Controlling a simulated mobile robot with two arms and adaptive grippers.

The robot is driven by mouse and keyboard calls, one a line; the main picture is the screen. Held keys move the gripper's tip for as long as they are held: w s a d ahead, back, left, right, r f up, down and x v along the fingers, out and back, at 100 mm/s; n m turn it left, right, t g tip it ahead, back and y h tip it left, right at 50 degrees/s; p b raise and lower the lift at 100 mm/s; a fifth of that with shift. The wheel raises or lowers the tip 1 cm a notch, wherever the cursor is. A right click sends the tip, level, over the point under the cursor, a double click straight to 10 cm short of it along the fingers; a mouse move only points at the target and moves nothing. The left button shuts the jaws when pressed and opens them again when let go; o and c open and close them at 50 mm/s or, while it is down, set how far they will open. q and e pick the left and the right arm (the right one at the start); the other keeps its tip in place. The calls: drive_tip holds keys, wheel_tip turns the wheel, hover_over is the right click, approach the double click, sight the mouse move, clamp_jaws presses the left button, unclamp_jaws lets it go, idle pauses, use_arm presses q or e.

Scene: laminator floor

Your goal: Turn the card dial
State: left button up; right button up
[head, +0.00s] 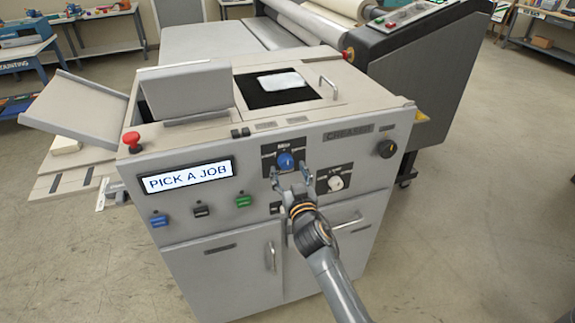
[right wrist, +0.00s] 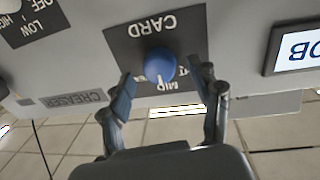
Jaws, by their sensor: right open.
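The card dial is a blue round knob (head: 286,160) on a dark square plate on the front panel of the grey creaser machine. In the right wrist view the knob (right wrist: 159,66) shows upside down, with a pale pointer mark and the words CARD and MID on its plate. My right gripper (head: 290,175) is open in front of the dial. In the right wrist view its two fingertips (right wrist: 162,76) stand to either side of the knob, with a gap on both sides. I cannot tell whether the tips reach past the knob's face. My left gripper is not in view.
A screen (head: 187,175) reads PICK A JOB. A white dial (head: 336,183) and a black knob (head: 387,149) sit right of the card dial. A red button (head: 131,139) and several coloured buttons are at the left. A door handle (head: 271,257) juts out below.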

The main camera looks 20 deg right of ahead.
drive_tip(key=shift+w+d, duration=0.1)
drive_tip(key=shift+w, duration=0.9)
drive_tip(key=c, duration=1.2)
